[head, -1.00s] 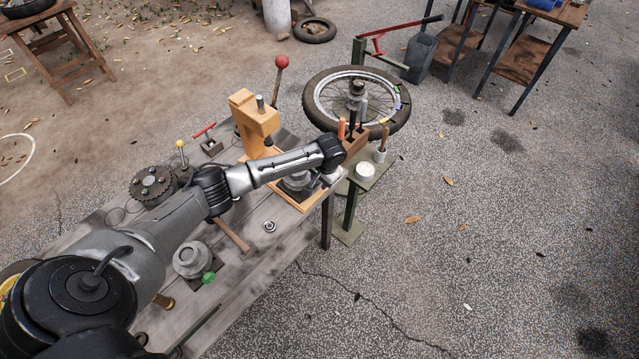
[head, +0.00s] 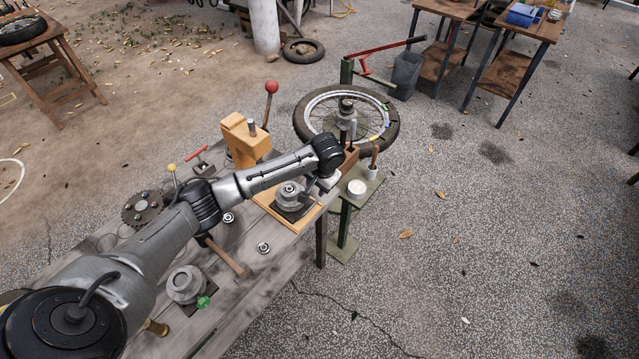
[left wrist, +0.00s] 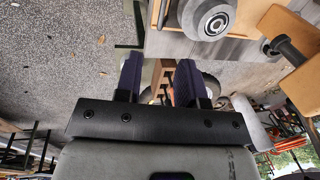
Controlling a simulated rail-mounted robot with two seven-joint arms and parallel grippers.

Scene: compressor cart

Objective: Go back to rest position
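My left arm reaches from the lower left across the workbench (head: 225,318) in the head view. Its gripper (head: 327,183) hangs past the wrist, near the bench's far right corner, beside a grey round metal part (head: 290,194) on a wooden board. In the left wrist view, the two dark fingers of the left gripper (left wrist: 159,70) stand apart with nothing held between them. A brown tool block (left wrist: 162,72) shows behind the gap. My right gripper is in neither view.
A spoked wheel (head: 308,128) and a small green stand with a white tub (head: 357,187) are close beyond the gripper. An orange press (head: 241,143) with a red-knobbed lever (head: 271,88) rises from the bench. A hammer (head: 228,258) lies under the arm. Open pavement is at right.

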